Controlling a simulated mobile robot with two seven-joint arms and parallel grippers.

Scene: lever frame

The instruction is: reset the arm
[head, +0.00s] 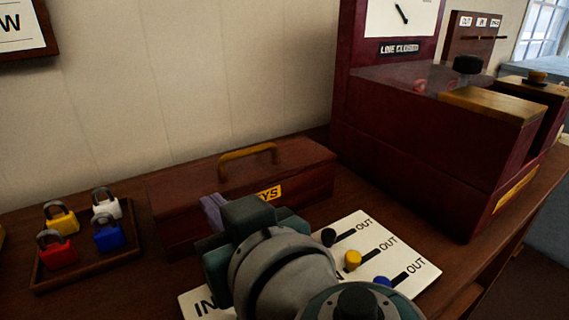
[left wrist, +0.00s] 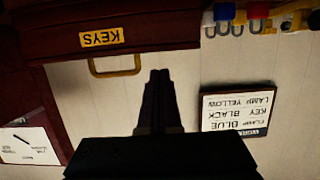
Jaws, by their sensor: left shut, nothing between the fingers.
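My left gripper (head: 212,210) is in front of the wooden KEYS box (head: 230,187), with my forearm coming up from the bottom of the head view. Its fingers are together and empty in the left wrist view (left wrist: 160,82), pointing toward the wall. The KEYS box has a brass handle (head: 247,158) on its lid, which looks closed. In the left wrist view the handle (left wrist: 116,68) is left of the fingers and apart from them. A white board (head: 415,262) with black, yellow and blue knobs and OUT labels is partly hidden by my arm. My right gripper is not in view.
A tray (head: 85,262) at left holds several coloured padlocks. A dark red cabinet (head: 415,150) marked LINE CLOSED stands at right. A sign naming lamp, key and clamp colours (left wrist: 236,110) hangs on the wall. Bare table (head: 150,295) lies between tray and board.

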